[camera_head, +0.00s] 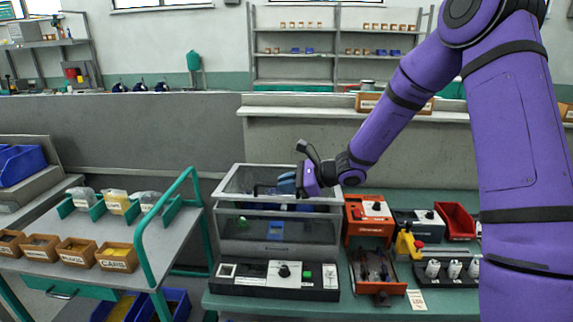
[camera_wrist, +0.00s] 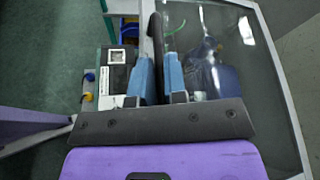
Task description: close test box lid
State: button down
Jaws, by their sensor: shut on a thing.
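The test box (camera_head: 235,228) stands on the green bench in the head view, with clear walls and a grey frame. Its clear, grey-framed lid (camera_head: 242,182) lies over the top, nearly level. A dark gap seems to show under the lid's front edge; I cannot tell whether the lid touches the box. My gripper (camera_head: 287,186) is at the lid's front right part. In the wrist view, the blue fingers of my gripper (camera_wrist: 160,75) are shut on a dark bar, the lid handle (camera_wrist: 155,35). The lid's clear pane (camera_wrist: 240,75) fills the right side there.
A black control panel (camera_head: 255,283) with a knob and green button sits in front of the box. Right of it are an orange device (camera_head: 368,218), a red bin (camera_head: 456,221) and a yellow part (camera_head: 408,244). A cart (camera_head: 150,250) with a green rail stands close at left.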

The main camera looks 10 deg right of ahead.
aim_at(284, 199)
jog(key=f, duration=0.3)
jog(key=shift+s+f, duration=0.1)
jog(key=shift+s, duration=0.15)
jog(key=shift+s+f, duration=0.3)
jog(key=shift+f, duration=0.35)
jog(key=c, duration=1.2)
grip_release()
jog(key=shift+o, duration=0.2)
jog(key=shift+a+r, duration=0.1)
jog(key=shift+d+r, duration=0.15)
jog(key=shift+d, duration=0.05)
jog(key=v, duration=1)
jog(key=shift+d, duration=0.2)
